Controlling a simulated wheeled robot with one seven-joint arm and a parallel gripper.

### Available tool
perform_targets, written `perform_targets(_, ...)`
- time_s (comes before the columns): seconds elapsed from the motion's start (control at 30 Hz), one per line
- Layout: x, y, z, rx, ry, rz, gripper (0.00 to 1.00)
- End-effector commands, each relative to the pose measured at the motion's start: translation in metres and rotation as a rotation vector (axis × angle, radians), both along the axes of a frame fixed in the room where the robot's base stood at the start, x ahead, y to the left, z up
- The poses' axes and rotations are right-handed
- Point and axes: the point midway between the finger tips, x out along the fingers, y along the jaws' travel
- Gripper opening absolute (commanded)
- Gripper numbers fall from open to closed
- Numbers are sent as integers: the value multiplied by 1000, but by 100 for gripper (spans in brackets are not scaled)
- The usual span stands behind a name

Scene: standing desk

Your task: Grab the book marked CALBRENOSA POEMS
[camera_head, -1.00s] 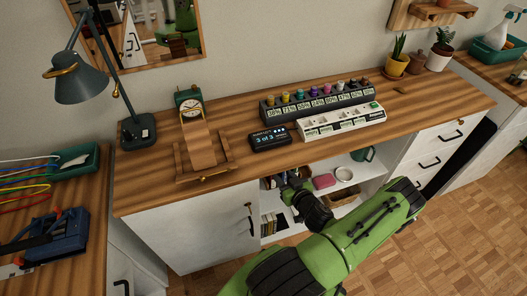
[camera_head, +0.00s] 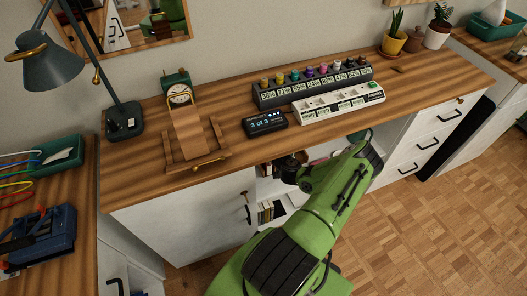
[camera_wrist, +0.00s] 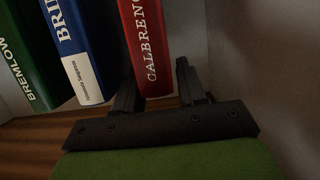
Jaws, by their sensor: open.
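The red book with white lettering reading CALBREN (camera_wrist: 146,45) stands upright in the wrist view; the rest of its title is cut off at the top edge. My gripper (camera_wrist: 157,80) is open, with one dark finger on each side of this book's spine. Whether either finger touches it I cannot tell. A blue book (camera_wrist: 75,45) with a white label stands to its left, and a green book marked BREMLOW (camera_wrist: 24,60) farther left. In the head view my arm reaches into the open shelf under the desk, and my fingers are hidden.
The wooden desktop (camera_head: 240,130) is above my arm. A white cabinet door (camera_head: 190,220) is left of the shelf opening, and drawers (camera_head: 420,143) are to the right. In the wrist view a pale wall (camera_wrist: 255,60) is right of the book, with a gap between.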

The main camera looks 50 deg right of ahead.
Motion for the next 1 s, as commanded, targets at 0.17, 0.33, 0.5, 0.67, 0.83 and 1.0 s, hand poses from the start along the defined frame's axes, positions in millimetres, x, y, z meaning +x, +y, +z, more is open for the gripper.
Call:
perform_targets(0.17, 16, -9, -7, 0, 0, 1, 40)
perform_targets(0.33, 15, -9, -6, 1, 1, 1, 40)
perform_targets(0.5, 15, -9, -6, 1, 1, 1, 14)
perform_targets(0.67, 15, -9, -6, 0, 1, 1, 0)
perform_targets(0.83, 15, -9, -6, 0, 1, 1, 0)
perform_targets(1.0, 15, -9, -6, 0, 1, 1, 0)
